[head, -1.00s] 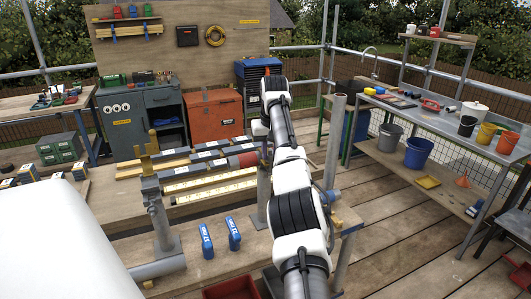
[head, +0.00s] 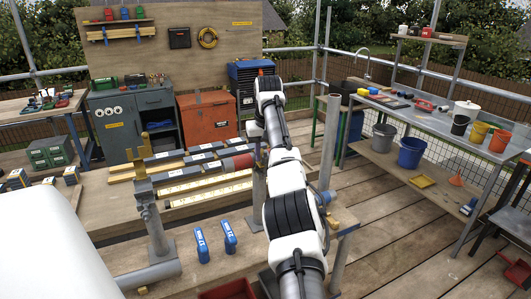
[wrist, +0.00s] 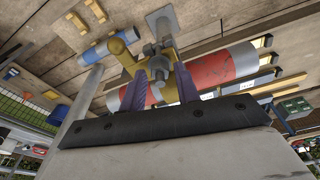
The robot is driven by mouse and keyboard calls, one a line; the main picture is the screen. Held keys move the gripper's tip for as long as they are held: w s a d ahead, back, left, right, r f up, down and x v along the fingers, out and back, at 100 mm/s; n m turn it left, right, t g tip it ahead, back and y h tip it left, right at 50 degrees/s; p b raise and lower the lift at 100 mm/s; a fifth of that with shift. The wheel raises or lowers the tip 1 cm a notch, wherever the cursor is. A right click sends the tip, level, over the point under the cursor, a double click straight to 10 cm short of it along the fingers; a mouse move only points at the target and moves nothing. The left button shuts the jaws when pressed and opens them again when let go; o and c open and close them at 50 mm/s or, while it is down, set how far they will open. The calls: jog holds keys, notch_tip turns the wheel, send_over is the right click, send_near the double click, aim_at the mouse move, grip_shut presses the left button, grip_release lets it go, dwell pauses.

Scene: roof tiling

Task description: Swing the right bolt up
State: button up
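In the wrist view my gripper (wrist: 161,82) has its two purple-grey fingers apart, on either side of a grey bolt (wrist: 158,68) with a rounded end. I take this to be the right bolt. A brass-coloured coupler (wrist: 122,54) sits just beyond and to the left of it. A red and grey tube (wrist: 222,68) runs across behind the fingers. I cannot tell whether the fingers touch the bolt. In the head view my arm hides the gripper and the right bolt.
A grey post (head: 327,150) stands right of my arm. An orange cabinet (head: 207,120) is behind. Deck to the right is mostly clear.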

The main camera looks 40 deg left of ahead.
notch_tip(320, 180, up, 14)
jog(key=s+d+p, duration=0.1)
jog(key=d+p, duration=0.1)
jog(key=p, duration=0.1)
jog(key=shift+s+f, duration=0.2)
dwell(0.5)
